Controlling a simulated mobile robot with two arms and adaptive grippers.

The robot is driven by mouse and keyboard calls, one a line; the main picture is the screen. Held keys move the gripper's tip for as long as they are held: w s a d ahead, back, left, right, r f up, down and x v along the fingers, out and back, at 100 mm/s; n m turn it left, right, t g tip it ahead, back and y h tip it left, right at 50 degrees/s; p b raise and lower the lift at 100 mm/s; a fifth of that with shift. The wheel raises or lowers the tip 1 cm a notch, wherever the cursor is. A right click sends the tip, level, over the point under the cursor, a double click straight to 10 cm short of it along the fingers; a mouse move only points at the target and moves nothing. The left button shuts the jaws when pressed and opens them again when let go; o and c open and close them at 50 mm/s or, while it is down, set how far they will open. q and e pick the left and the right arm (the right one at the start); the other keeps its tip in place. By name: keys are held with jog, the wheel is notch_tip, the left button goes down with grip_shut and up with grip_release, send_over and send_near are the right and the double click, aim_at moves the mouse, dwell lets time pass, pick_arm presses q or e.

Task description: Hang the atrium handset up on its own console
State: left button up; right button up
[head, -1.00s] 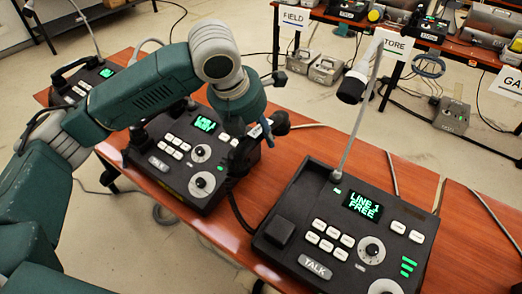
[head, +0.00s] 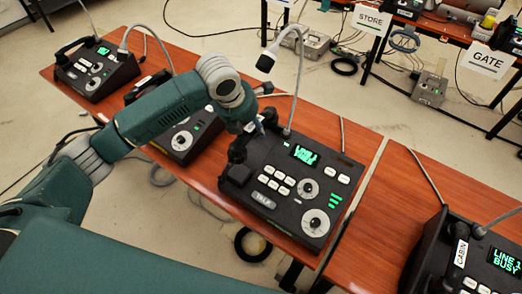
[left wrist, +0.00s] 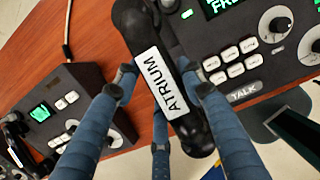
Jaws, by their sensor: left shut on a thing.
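My left gripper (head: 250,132) has its fingers around the black handset, whose white label reads ATRIUM (left wrist: 160,82) in the left wrist view. The gripper (left wrist: 162,88) also shows there, fingers on both sides of the handset. My right gripper is not in view.
A second console (head: 183,140) stands left, partly behind my arm, and another (head: 95,72) at the far left. A console marked CABIN (head: 440,255) shows LINE 1 BUSY at right. A gooseneck microphone (head: 268,58) rises above the middle console.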

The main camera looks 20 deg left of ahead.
pick_arm(q)
jog(key=f, duration=0.4)
jog(key=shift+w+a+f+p, duration=0.1)
jog(key=shift+w+a+p, duration=0.2)
jog(key=shift+a, duration=0.1)
jog(key=shift+f, duration=0.2)
notch_tip(320, 180, down, 3)
jog(key=shift+s+d+f+p, duration=0.1)
jog(key=shift+d+f+p, duration=0.05)
jog(key=shift+p, duration=0.2)
jog(key=shift+f, duration=0.1)
jog(key=o, duration=1.4)
jog(key=shift+r, duration=0.2)
jog(key=b+v, duration=0.1)
jog(key=v, duration=0.9)
jog(key=shift+r, duration=0.25)
jog(key=shift+s+r+b, duration=0.3)
jog(key=shift+s+r, duration=0.05)
jog(key=shift+r, duration=0.3)
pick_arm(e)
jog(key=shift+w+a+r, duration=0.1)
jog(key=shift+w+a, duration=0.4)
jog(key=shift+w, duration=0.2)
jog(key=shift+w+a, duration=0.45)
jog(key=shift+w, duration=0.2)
